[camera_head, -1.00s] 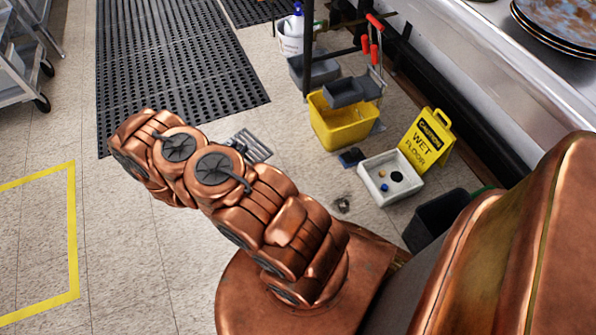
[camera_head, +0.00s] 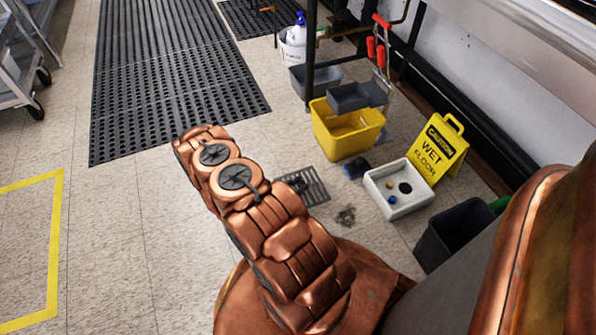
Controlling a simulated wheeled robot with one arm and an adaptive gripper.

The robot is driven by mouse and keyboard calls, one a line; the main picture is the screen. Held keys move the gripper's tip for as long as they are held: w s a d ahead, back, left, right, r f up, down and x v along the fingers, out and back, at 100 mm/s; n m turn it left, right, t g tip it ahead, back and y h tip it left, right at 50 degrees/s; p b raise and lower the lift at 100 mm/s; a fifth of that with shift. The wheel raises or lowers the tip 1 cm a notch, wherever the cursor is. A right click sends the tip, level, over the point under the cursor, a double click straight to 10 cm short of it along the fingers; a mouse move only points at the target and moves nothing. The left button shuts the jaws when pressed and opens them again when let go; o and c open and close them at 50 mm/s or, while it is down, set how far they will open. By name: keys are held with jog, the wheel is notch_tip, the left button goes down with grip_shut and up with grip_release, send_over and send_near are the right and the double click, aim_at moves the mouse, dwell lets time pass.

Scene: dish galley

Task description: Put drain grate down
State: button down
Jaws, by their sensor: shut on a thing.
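The drain grate (camera_head: 308,187) is a dark grey slotted plate. It shows just right of my copper-coloured arm, over the tiled floor, with its left part hidden behind the arm. My gripper is hidden behind my own arm links, so its hold on the grate does not show. I cannot tell how high the grate is above the floor. A small dark patch (camera_head: 346,216), perhaps a drain opening or debris, is on the floor below and right of the grate in the picture.
A white tub (camera_head: 408,208), a yellow wet floor sign (camera_head: 436,150), a yellow bucket (camera_head: 340,138) and a dark bin (camera_head: 452,240) stand on the right. A black rubber mat (camera_head: 165,85) lies behind. A cart (camera_head: 22,75) is at far left. Floor left of my arm is clear.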

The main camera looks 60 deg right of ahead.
jog(key=w+d+f+b, duration=0.1)
jog(key=w+d+b, duration=0.1)
jog(key=d, duration=0.1)
jog(key=w+d+f+b, duration=0.2)
jog(key=d, duration=0.1)
jog(key=w+d+f+b, duration=0.1)
jog(key=w+d+b, duration=0.1)
jog(key=w+d, duration=0.1)
jog(key=shift+d+f+b, duration=0.3)
jog(key=shift+d, duration=0.1)
jog(key=shift+f, duration=0.6)
jog(key=c, duration=0.8)
grip_release()
jog(key=shift+s+f, duration=0.1)
